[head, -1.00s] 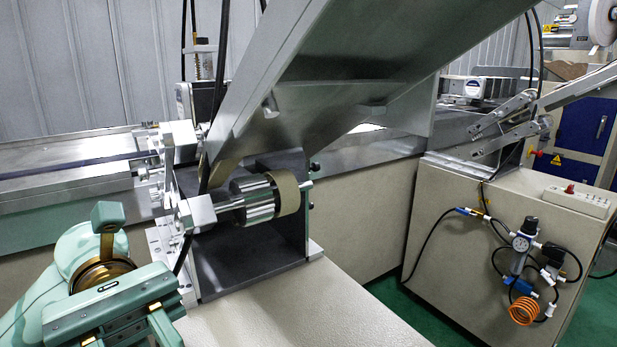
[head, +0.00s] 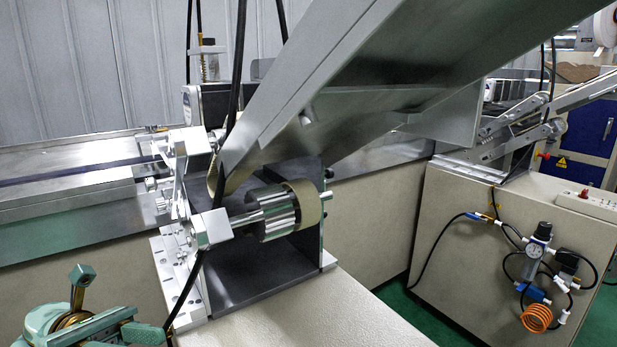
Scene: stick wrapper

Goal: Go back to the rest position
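My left gripper (head: 105,328) is at the bottom left of the head view, mint green, partly cut off by the bottom edge. Its fingertips are not clearly visible, so I cannot tell whether it is open or shut. It is apart from the wrapper machine, in front of and to the left of its roller block. My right gripper is not in view.
The stick wrapper's metal roller (head: 275,214) with a tan ring (head: 307,203) sits on a dark bracket. A slanted metal chute (head: 380,70) rises above it. A black cable (head: 186,285) hangs close to my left arm. The beige housing top (head: 330,315) is clear.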

